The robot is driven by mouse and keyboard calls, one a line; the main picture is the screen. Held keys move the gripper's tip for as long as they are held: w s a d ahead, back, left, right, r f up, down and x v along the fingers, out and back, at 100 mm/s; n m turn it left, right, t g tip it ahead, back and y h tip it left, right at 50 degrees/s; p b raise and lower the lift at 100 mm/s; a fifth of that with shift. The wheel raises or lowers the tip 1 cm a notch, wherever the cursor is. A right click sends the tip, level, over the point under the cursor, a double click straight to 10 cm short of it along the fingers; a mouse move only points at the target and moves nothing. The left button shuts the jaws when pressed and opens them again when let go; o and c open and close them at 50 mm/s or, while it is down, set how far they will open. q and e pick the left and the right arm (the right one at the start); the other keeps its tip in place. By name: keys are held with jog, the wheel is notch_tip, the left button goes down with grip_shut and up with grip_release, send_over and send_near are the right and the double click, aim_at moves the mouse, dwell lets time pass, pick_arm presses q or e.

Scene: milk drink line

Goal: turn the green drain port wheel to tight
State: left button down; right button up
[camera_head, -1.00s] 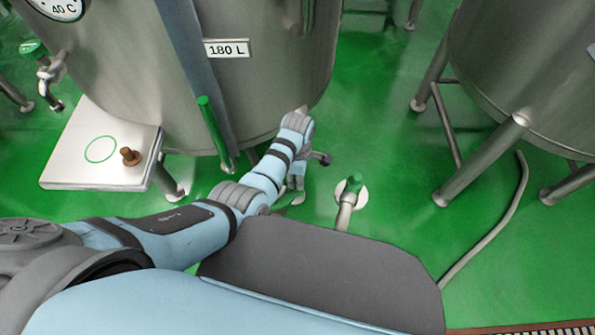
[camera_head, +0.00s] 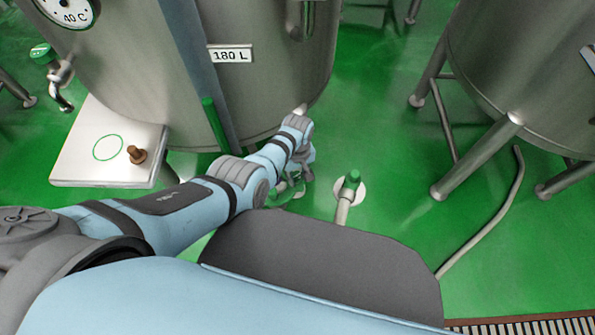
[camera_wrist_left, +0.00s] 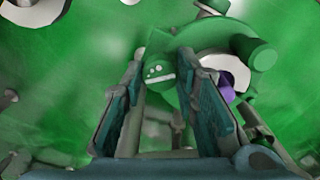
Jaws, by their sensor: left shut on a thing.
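The green wheel (camera_head: 284,193) shows in part low under the middle tank in the head view, half hidden by my gripper and hard to part from the green floor. In the left wrist view a green piece with white marks (camera_wrist_left: 158,71) sits between the fingers, and a curved green part shows right of it. My left gripper (camera_head: 296,182) is at the wheel, its fingers shut on a green part of it. The fingers also show in the left wrist view (camera_wrist_left: 165,95). I cannot read any tight mark. My right gripper is not in view.
The tank (camera_head: 265,85) with the 180 L label stands just behind my left arm. A green-capped floor pipe (camera_head: 349,190) stands right of the gripper. A white platform (camera_head: 75,165) with a brown knob (camera_head: 137,155) is at left.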

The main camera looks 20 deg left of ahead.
pick_arm(q)
jog(key=m, duration=0.3)
jog(key=shift+m, duration=0.3)
jog(key=shift+m+p, duration=0.35)
jog(key=shift+m, duration=1.65)
jog(key=c, duration=1.3)
grip_release()
